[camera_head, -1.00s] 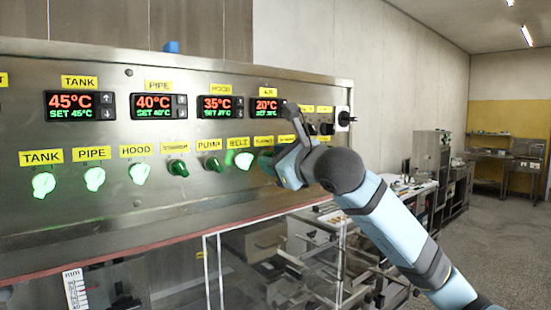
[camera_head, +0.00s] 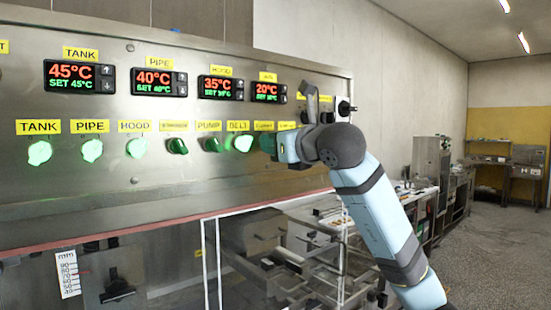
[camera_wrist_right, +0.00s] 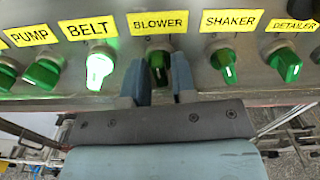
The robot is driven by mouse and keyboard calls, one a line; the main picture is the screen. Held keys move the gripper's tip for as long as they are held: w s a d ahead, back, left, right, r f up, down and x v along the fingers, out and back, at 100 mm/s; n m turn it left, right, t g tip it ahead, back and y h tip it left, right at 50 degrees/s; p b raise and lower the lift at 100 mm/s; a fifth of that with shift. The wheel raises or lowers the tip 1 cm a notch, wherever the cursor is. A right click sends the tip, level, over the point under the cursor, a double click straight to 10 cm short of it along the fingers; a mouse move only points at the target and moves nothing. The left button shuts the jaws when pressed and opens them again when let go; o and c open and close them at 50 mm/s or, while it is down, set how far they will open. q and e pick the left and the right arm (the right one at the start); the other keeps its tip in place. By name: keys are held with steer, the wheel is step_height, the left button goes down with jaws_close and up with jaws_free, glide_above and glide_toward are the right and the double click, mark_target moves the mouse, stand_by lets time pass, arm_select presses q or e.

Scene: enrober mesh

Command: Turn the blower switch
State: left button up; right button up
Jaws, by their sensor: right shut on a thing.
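The blower switch (camera_wrist_right: 157,68) is a dark green, unlit knob under the yellow BLOWER label (camera_wrist_right: 160,22) in the right wrist view. My right gripper (camera_wrist_right: 162,78) is at the panel, one finger on each side of this knob and shut on it. In the head view my right gripper (camera_head: 275,145) is at the panel just right of the lit belt switch (camera_head: 243,142) and mostly hides the blower switch. The belt switch also glows bright green in the right wrist view (camera_wrist_right: 98,70). My left gripper is in neither view.
The green shaker knob (camera_wrist_right: 224,65) and detailer knob (camera_wrist_right: 286,64) are right of my gripper; the pump knob (camera_wrist_right: 42,73) is left of belt. Temperature displays (camera_head: 158,82) sit above the knobs. A clear-walled machine frame (camera_head: 270,250) is below the panel.

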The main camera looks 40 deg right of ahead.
arm_select(q)
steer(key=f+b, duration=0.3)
steer(key=b, duration=0.1)
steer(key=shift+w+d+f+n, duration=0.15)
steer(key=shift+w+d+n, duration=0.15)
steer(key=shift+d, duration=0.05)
arm_select(e)
steer(key=m, duration=0.7)
steer(key=shift+f, duration=0.1)
steer(key=shift+m, duration=0.3)
steer(key=o, duration=0.7)
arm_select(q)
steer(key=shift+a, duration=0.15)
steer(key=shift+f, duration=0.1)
